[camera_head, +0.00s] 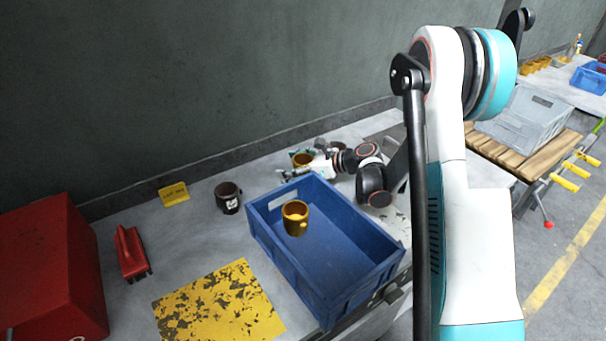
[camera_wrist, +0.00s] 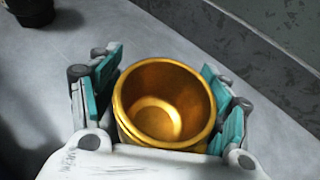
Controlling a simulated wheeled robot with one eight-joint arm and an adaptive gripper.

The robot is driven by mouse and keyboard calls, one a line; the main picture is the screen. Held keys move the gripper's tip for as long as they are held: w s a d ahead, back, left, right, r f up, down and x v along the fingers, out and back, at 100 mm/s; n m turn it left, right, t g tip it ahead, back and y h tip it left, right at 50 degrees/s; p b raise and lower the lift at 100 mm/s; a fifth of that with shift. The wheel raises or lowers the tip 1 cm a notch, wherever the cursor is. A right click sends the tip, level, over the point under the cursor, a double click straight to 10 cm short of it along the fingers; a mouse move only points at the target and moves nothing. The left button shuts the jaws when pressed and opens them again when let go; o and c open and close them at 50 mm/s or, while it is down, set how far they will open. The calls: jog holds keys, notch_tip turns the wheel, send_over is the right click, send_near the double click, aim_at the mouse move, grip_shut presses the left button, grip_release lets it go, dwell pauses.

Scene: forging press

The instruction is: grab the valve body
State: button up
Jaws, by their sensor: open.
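I cannot clearly make out a valve body in either view. My gripper (camera_head: 300,167) is at the back of the table, behind the blue crate, with its jaws open. In the wrist view my gripper (camera_wrist: 165,88) has one teal-padded finger on each side of a golden, cup-like thing (camera_wrist: 160,112). Its round mouth faces the camera and it looks empty. I cannot tell whether the pads touch it. The same golden thing (camera_head: 302,158) shows in the head view, partly hidden by my gripper.
The blue crate (camera_head: 290,272) stands in front of my gripper, with a golden mug (camera_head: 295,218) at its left end. A dark mug (camera_head: 228,198), yellow sign (camera_head: 174,194), red tool (camera_head: 131,252) and red box (camera_head: 45,275) are left. The wall (camera_head: 200,90) is close behind.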

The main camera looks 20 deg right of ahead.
jog(key=shift+c, duration=0.3)
jog(key=c, duration=1.4)
jog(key=shift+c, duration=0.5)
